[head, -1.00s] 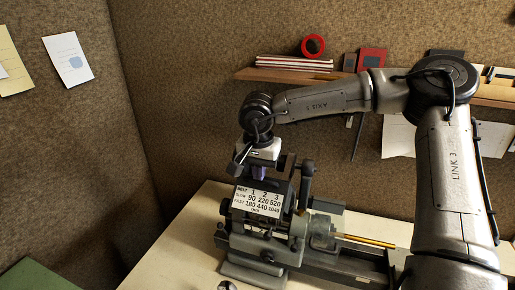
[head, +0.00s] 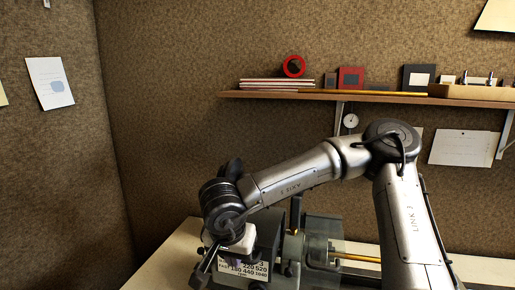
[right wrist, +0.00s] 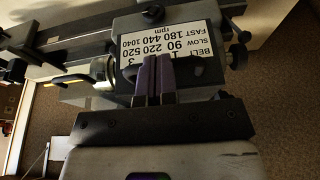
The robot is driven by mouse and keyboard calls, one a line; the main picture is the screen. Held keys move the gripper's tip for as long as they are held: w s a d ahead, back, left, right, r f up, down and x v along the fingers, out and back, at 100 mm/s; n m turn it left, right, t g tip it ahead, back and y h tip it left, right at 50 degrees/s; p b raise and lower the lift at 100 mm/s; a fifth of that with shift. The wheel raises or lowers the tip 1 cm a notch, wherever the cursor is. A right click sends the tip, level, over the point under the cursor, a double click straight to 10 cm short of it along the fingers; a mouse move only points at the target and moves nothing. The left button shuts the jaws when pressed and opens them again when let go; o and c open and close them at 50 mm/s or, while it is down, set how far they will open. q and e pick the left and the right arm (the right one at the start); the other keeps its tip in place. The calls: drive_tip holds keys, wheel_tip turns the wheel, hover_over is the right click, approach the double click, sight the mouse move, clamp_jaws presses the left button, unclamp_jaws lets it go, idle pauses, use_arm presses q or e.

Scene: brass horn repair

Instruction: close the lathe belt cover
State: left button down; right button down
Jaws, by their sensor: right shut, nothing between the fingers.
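The lathe belt cover is a dark box with a white speed plate (head: 250,270) on its face, low in the head view; the plate also shows upside down in the right wrist view (right wrist: 165,35). My right gripper (head: 234,258) is at the cover and hides part of the plate. In the right wrist view its two purple-padded fingers (right wrist: 153,80) are together, with nothing between them. Their tips overlap the plate; I cannot tell whether they touch it. How far the cover stands open is unclear. My left gripper is not in view.
The lathe (head: 322,236) continues to the right, with a brass-coloured rod (head: 355,257) and an upright dark lever beside the cover. A wall shelf (head: 300,96) holds a red tape roll (head: 294,66), books and small frames. The pale bench (head: 170,255) is clear at left.

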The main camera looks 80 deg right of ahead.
drive_tip(key=shift+f+b, duration=0.5)
drive_tip(key=shift+f, duration=0.65)
drive_tip(key=a+r+p, duration=0.3)
drive_tip(key=a+r, duration=0.6)
drive_tip(key=r, duration=0.1)
drive_tip(key=shift+r, duration=0.15)
drive_tip(key=shift+s, duration=0.1)
